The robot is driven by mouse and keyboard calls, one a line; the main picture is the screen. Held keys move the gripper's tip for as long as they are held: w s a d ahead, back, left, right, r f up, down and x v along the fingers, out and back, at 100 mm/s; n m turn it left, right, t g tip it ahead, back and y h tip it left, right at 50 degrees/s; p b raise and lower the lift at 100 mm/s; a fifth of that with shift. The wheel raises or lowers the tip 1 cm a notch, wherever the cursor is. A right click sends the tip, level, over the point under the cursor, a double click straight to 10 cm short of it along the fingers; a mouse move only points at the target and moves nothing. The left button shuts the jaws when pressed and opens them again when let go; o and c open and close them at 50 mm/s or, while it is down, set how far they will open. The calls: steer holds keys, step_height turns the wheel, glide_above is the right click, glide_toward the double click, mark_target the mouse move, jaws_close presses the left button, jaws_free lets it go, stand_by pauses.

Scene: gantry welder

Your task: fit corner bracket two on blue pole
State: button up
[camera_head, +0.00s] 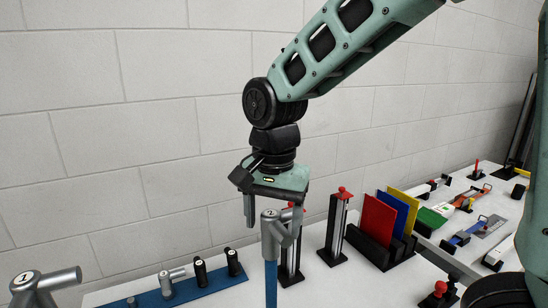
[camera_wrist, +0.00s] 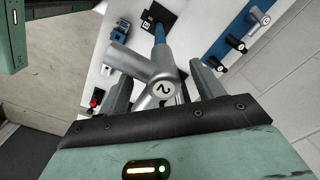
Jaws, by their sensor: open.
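Corner bracket two (camera_head: 277,232) is a grey tube fitting with a round white "2" label on top. It sits at the top of the blue pole (camera_head: 270,283), and in the wrist view the blue pole (camera_wrist: 160,34) runs out from its far end. How deep the pole goes in is hidden. My gripper (camera_head: 270,211) points down at the bracket. In the wrist view my gripper (camera_wrist: 163,77) has its fingers apart, one on each side of the bracket (camera_wrist: 158,70). I cannot tell whether either finger touches it.
A grey bracket labelled "1" (camera_head: 45,285) stands at the lower left. A blue rack (camera_head: 215,283) holds a small grey fitting and black-handled pieces. A black stand with red, blue and yellow plates (camera_head: 385,248) and red-topped posts (camera_head: 337,230) are to the right. A block wall is behind.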

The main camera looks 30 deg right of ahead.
step_height(320, 180, up, 17)
steer(key=b, duration=0.2)
steer(key=shift+s+d, duration=0.15)
steer(key=shift+f, duration=0.1)
